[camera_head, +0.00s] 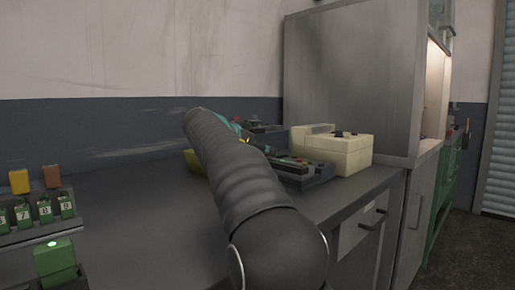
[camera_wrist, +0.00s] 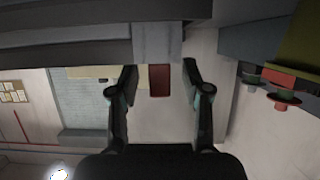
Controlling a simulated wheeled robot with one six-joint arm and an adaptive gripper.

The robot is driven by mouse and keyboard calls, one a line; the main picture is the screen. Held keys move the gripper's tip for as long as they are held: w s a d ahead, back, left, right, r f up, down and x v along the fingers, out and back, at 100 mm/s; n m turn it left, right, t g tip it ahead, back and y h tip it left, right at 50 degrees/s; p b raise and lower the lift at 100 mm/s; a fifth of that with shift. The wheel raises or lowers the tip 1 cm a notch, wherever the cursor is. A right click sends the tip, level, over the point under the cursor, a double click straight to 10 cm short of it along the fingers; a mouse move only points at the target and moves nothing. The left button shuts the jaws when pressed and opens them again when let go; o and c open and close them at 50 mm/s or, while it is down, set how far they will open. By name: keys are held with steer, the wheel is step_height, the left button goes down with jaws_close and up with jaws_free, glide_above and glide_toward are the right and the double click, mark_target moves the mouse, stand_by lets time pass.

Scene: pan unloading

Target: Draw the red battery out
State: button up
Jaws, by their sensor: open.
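A dark red block (camera_wrist: 159,81), which looks like the red battery, shows in the wrist view between the fingertips of my gripper (camera_wrist: 160,76). My gripper is open, and a gap shows on each side of the block. A grey block-like part (camera_wrist: 157,42) adjoins the red block's upper end in the picture. I cannot tell how deep the red block sits in it. In the head view my arm hides the red battery and most of my gripper.
On the grey workbench (camera_head: 130,210), a cream box (camera_head: 345,155) and a dark device with buttons (camera_head: 303,172) stand right of my arm. Green numbered cells (camera_head: 45,208), a yellow block (camera_head: 19,181) and a brown block (camera_head: 52,176) are at left. A tall grey cabinet (camera_head: 350,80) stands behind.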

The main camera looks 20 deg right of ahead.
jaws_close()
steer(key=c, duration=0.7)
jaws_free()
jaws_close()
steer(key=shift+r+p, duration=0.55)
steer(key=shift+r, duration=0.2)
steer(key=shift+r+p, duration=1.65)
steer(key=shift+r, duration=0.55)
